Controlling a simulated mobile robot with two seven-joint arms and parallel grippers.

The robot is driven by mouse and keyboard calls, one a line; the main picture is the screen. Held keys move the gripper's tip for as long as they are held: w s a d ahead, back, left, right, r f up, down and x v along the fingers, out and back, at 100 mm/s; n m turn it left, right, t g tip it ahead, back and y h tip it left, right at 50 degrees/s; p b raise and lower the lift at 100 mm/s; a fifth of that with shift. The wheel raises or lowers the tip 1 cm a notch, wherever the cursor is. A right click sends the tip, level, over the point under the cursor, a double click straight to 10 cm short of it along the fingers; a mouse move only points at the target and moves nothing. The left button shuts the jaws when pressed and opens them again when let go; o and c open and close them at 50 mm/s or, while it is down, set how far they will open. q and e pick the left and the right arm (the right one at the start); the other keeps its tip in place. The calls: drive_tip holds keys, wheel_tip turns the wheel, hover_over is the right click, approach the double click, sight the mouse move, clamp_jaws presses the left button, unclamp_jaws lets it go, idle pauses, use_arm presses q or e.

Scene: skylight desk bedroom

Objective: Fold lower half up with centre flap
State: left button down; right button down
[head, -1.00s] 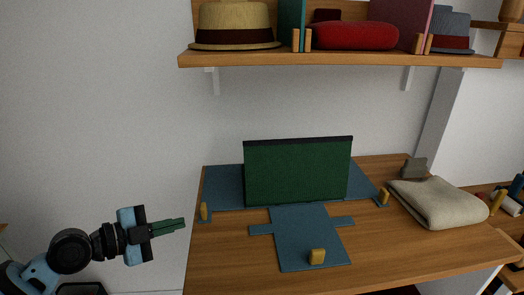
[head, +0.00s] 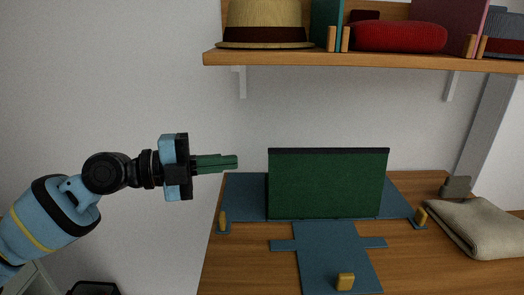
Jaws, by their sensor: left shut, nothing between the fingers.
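A flat blue folding piece (head: 323,262) lies on the wooden desk, with side tabs and a centre flap that runs toward the front edge. A yellow block (head: 345,281) sits on that flap. A dark green panel (head: 328,184) with a black top edge stands upright across the blue piece, hiding part of it. Smaller yellow tabs stand at the left corner (head: 223,220) and the right corner (head: 420,215). My left gripper (head: 236,162) is shut and empty, with green fingers, in the air left of the panel and apart from it. My right gripper is not in view.
A folded beige cloth (head: 478,228) lies at the desk's right, with a small grey object (head: 456,187) behind it. A wall shelf (head: 350,61) above holds a straw hat (head: 265,22), a red cushion-like item (head: 398,37) and a grey hat. Bare desk (head: 250,265) shows at the front left.

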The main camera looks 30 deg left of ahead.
use_arm(q)
drive_tip(key=w+d+p, duration=0.3)
drive_tip(key=w+p, duration=0.1)
drive_tip(key=w, duration=0.5)
drive_tip(key=shift+f, duration=0.45)
idle(0.3)
drive_tip(key=shift+w+a, duration=0.1)
drive_tip(key=shift+a, duration=0.05)
